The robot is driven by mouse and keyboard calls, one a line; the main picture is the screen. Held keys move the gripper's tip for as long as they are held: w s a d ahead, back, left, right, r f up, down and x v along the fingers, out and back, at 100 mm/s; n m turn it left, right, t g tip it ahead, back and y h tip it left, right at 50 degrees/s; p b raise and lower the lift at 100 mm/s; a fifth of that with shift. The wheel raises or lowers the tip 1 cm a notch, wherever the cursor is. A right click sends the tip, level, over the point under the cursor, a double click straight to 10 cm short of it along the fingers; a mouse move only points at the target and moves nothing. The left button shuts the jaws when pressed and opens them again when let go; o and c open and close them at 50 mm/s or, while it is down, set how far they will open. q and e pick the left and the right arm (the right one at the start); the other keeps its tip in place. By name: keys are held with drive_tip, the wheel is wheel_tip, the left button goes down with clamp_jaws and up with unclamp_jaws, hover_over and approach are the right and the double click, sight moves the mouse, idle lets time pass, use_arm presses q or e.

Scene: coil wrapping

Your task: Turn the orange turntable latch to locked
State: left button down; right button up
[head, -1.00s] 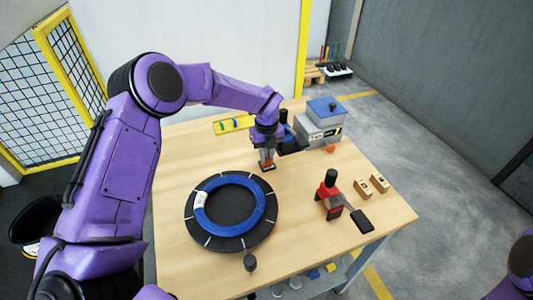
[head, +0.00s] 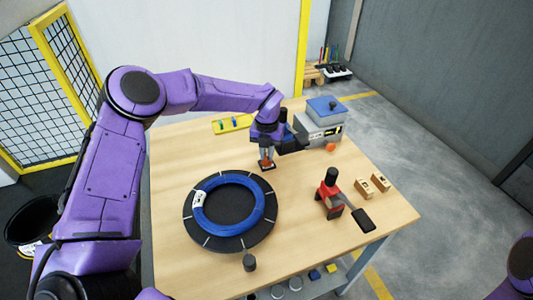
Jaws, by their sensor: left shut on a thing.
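The orange latch (head: 267,159) stands on a small dark base just beyond the upper right edge of the black turntable. My left gripper (head: 265,155) points down over it and is shut on it. The jaws hide much of the latch, so I cannot tell which way it is turned. The round black turntable (head: 236,239) has pale marks on its rim, and a blue coil (head: 228,228) with a white label lies flat on it. Of my right arm only a purple part shows at the lower right edge; its gripper is out of view.
A red and black tool (head: 328,188) with a dark paddle stands right of the turntable. Two wooden blocks (head: 364,188) lie beside it. A grey box with a blue top (head: 324,110) stands at the back right. A dark knob (head: 249,262) sits in front of the turntable. The table's left side is clear.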

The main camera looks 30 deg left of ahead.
use_arm(q)
drive_tip(key=m, duration=0.5)
drive_tip(key=shift+f+m+p, duration=0.1)
drive_tip(key=shift+m+p, duration=0.2)
drive_tip(key=shift+p, duration=0.05)
drive_tip(key=m+p, duration=0.1)
drive_tip(key=m, duration=0.3)
drive_tip(key=shift+s+d+m, duration=0.1)
drive_tip(key=shift+d+m, duration=0.05)
drive_tip(key=shift+m, duration=0.15)
drive_tip(key=shift+f+m, duration=0.1)
drive_tip(key=shift+m, duration=0.5)
drive_tip(key=shift+s+f, duration=0.1)
drive_tip(key=c, duration=1.2)
unclamp_jaws()
drive_tip(key=shift+o, duration=0.5)
drive_tip(key=shift+d, duration=0.1)
drive_tip(key=shift+w, duration=0.25)
wheel_tip(320, 180, up, 11)
drive_tip(key=b, duration=0.2)
drive_tip(key=shift+f, duration=0.2)
